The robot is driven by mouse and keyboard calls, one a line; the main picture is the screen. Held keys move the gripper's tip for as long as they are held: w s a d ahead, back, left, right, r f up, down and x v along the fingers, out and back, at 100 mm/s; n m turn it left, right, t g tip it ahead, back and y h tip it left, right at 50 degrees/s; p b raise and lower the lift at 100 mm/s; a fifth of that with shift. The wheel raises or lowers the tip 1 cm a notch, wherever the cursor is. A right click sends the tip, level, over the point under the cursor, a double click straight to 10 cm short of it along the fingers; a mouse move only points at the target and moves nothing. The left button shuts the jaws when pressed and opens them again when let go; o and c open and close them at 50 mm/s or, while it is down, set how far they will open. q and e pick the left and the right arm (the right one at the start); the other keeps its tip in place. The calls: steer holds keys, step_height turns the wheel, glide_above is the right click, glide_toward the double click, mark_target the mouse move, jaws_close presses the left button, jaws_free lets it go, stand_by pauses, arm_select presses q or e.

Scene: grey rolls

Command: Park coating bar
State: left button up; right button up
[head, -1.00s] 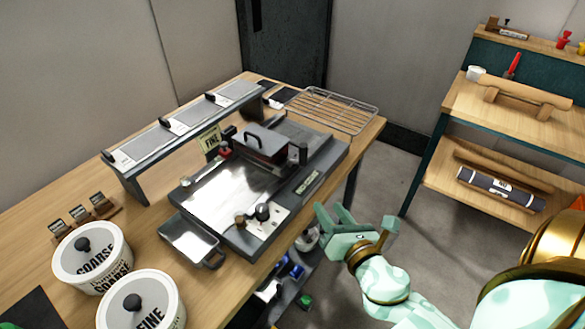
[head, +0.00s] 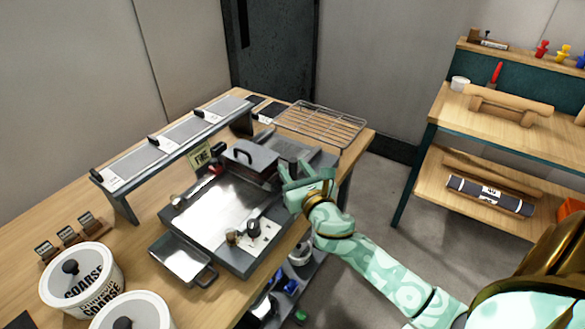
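The coating machine (head: 215,217) stands on the wooden bench, with a bright flat plate. A grey block with a black arched handle, which looks like the coating bar (head: 255,168), lies across the plate's far part. My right gripper (head: 306,172) is at the right end of this bar, beside the machine's right edge. Its fingers look spread apart. It covers the bar's right end, so I cannot tell whether it touches it. My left gripper is not in view.
A raised rack (head: 180,137) stands behind the machine and a wire rack (head: 322,124) lies at the bench's far right. A shallow metal tray (head: 182,260) sits in front. Lidded pots (head: 85,280) stand at the left. A shelf unit (head: 490,118) is at right.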

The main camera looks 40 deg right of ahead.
steer(key=shift+w+d, duration=0.15)
steer(key=shift+w, duration=0.5)
jaws_close()
steer(key=w+d+b, duration=0.1)
steer(key=w+d, duration=0.2)
steer(key=d, duration=0.4)
steer(key=w+d, duration=0.3)
steer(key=d, duration=0.4)
steer(key=shift+d+r+b, duration=0.2)
steer(key=shift+d+b, duration=0.15)
steer(key=shift+d, duration=0.05)
